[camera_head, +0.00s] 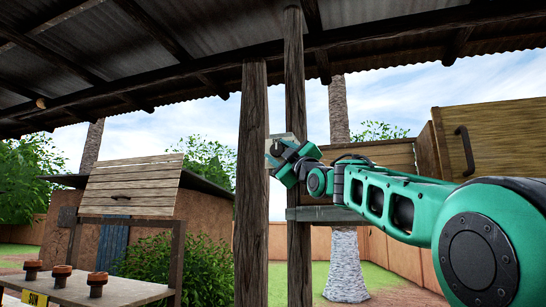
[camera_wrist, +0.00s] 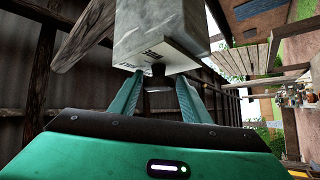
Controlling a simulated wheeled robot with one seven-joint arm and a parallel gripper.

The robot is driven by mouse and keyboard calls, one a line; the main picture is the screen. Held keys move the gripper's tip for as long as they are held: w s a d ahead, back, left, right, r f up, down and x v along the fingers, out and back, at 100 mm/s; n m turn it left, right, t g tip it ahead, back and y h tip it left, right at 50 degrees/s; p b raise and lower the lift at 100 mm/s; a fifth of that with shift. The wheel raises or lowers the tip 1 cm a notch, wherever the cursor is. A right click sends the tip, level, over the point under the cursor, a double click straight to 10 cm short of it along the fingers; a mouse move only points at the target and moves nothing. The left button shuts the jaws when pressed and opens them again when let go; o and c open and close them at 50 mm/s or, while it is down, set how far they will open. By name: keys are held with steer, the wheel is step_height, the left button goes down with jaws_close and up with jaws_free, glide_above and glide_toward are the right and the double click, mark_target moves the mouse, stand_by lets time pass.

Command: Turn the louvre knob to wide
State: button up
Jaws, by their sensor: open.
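A grey metal box (camera_wrist: 162,32) is close ahead in the wrist view, with small markings on its near face. A dark knob (camera_wrist: 157,76) sticks out from that face; I take it for the louvre knob, and I cannot read its setting. My gripper (camera_wrist: 158,88) is open, with one finger on each side of the knob and a visible gap beside it. In the head view, my gripper (camera_head: 276,158) is at the grey box (camera_head: 287,137) by the wooden posts; the knob is hidden there.
Wooden posts (camera_head: 252,200) stand right beside my gripper. A wooden cabinet with a handle (camera_head: 495,135) is behind my arm at right. A table (camera_head: 105,290) with several brown pots (camera_head: 62,275) is at lower left. A slatted panel (camera_head: 130,185) hangs behind it.

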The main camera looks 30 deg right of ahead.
steer(key=shift+w+r, duration=0.3)
steer(key=shift+w, duration=0.2)
steer(key=shift+d, duration=0.1)
steer(key=c, duration=0.8)
steer(key=shift+o, duration=0.2)
